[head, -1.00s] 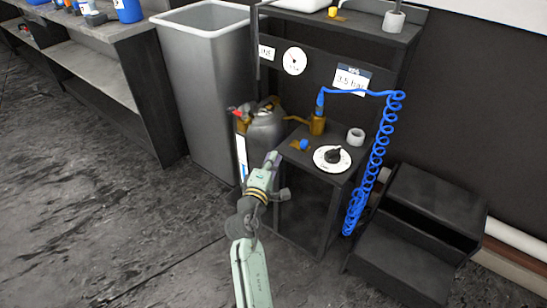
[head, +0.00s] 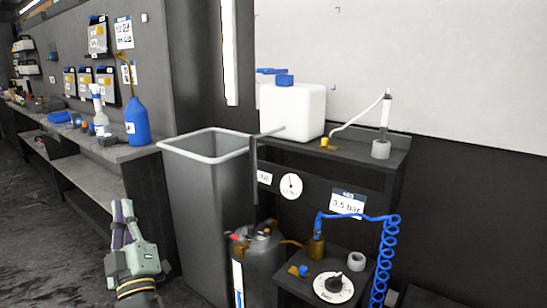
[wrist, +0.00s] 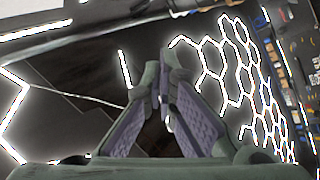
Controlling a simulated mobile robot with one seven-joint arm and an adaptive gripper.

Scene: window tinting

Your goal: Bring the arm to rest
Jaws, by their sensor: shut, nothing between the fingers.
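My gripper (head: 122,212) is at the lower left of the head view, with its fingers pointing up. It is in front of the lower part of the workbench and left of the grey bin. In the wrist view my gripper (wrist: 162,72) has its fingertips brought together, with nothing held between them. Most of my arm lies below the head view's edge.
A tall grey bin (head: 191,210) stands right of my gripper. A workbench (head: 90,147) runs along the left. Floor at far left looks clear.

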